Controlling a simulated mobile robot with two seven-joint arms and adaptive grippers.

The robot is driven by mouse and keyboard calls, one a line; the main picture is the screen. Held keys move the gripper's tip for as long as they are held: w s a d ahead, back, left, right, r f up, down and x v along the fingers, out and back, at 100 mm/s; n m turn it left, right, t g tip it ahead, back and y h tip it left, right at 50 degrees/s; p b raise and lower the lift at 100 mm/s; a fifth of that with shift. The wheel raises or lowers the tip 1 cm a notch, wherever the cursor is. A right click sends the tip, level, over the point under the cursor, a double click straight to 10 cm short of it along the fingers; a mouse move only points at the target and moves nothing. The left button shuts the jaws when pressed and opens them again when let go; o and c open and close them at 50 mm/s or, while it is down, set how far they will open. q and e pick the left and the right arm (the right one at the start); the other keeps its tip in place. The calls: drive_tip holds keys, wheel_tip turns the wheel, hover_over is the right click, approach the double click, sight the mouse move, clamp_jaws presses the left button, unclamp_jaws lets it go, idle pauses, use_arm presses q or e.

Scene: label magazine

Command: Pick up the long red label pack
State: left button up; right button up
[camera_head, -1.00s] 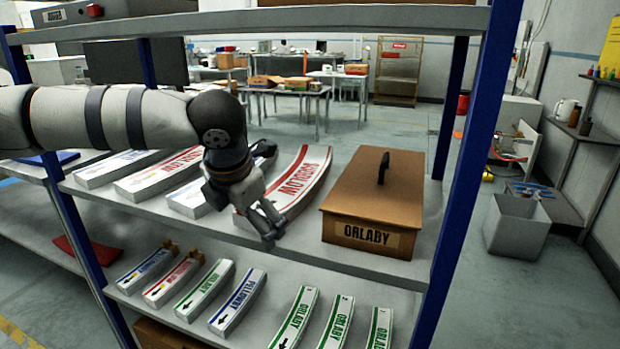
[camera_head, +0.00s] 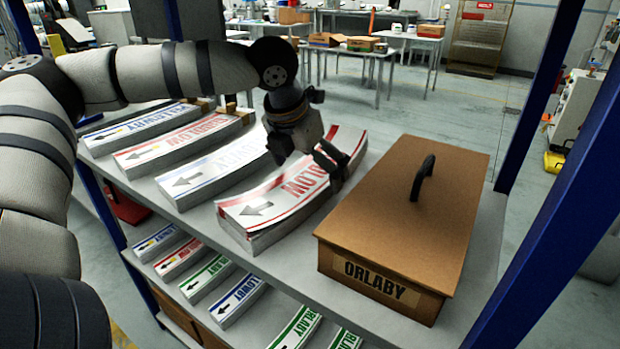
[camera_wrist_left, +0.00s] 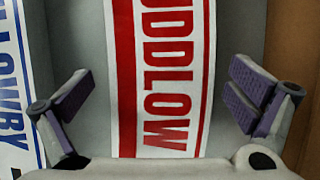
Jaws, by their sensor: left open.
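A long red-and-white label pack (camera_head: 270,205) lettered in red, with a grey arrow, lies on the upper shelf beside the brown box. In the left wrist view, the pack (camera_wrist_left: 165,70) runs between the two finger pads with a gap on each side, reading "UDDLOW". My left gripper (camera_head: 333,163) is open and empty over the far part of this pack; it also shows in the left wrist view (camera_wrist_left: 163,100). I cannot tell how far its tips are above the shelf. Another long red pack (camera_head: 180,142) lies further left. My right gripper is not in view.
A brown lidded box (camera_head: 400,225) marked ORLABY, with a black handle, stands close right of the pack. A blue-lettered pack (camera_head: 215,172) lies close left. Shorter packs (camera_head: 240,298) lie on the lower shelf. A blue post (camera_head: 545,215) stands at the right.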

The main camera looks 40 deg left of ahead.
use_arm(q)
drive_tip(key=shift+w+f, duration=0.1)
drive_tip(key=shift+f, duration=0.1)
drive_tip(key=c, duration=1.4)
drive_tip(key=shift+r, duration=0.1)
drive_tip(key=c, duration=0.3)
drive_tip(key=shift+w+r, duration=0.1)
